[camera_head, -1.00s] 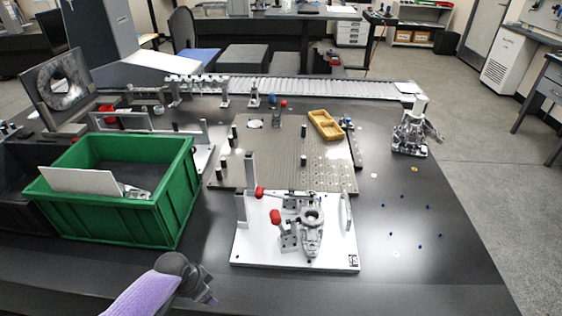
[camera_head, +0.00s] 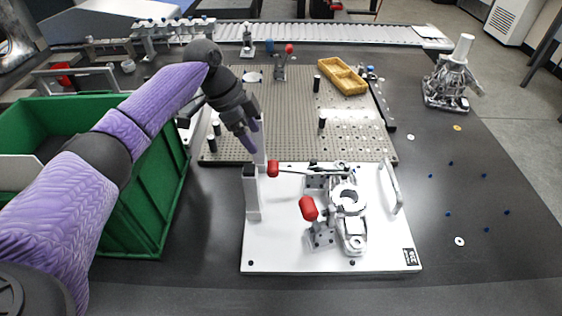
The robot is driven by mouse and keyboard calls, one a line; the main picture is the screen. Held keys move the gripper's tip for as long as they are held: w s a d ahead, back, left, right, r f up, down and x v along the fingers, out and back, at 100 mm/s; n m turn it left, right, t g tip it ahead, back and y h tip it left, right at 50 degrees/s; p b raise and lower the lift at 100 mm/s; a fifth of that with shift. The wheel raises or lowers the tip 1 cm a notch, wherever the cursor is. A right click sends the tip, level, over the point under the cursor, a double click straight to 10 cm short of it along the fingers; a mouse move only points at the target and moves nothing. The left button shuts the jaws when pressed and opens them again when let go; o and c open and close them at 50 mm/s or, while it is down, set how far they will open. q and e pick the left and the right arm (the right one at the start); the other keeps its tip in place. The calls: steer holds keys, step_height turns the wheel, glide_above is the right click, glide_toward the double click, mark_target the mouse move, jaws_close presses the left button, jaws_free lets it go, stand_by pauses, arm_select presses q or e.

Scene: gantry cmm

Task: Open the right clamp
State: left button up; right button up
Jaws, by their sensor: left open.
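A white fixture plate (camera_head: 285,245) lies on the dark table and holds a grey metal casting (camera_head: 350,215). Two toggle clamps with red handles stand beside the casting. The rear clamp's red handle (camera_head: 273,168) points left on a long, low bar. The front clamp's red handle (camera_head: 308,208) sits higher, tilted up and left above its base. I cannot tell which one is the right clamp. My right gripper is out of view.
A green crate (camera_head: 165,205) stands left, partly hidden by my left arm. A perforated plate (camera_head: 290,125) with black pegs and a yellow tray (camera_head: 342,76) lies behind the fixture. Another metal part (camera_head: 450,85) stands at the back right. The table right of the fixture is mostly clear.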

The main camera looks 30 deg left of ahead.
mark_target(272, 164)
arm_select(q)
steer(key=shift+w+f, duration=0.25)
steer(key=shift+f, duration=0.1)
steer(key=b+x, duration=0.4)
steer(key=x, duration=0.4)
steer(key=shift+s+d+f, duration=0.15)
steer(key=shift+d+f, duration=0.05)
steer(key=shift+f, duration=0.05)
steer(key=shift+d+f, duration=0.15)
steer(key=shift+f, duration=0.1)
steer(key=shift+c, duration=1)
steer(key=c, duration=0.7)
jaws_close()
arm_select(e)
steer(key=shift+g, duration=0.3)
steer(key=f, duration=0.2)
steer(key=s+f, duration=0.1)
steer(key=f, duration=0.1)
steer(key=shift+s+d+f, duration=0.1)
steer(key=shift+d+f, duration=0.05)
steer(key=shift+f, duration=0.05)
arm_select(q)
steer(key=shift+r, duration=0.1)
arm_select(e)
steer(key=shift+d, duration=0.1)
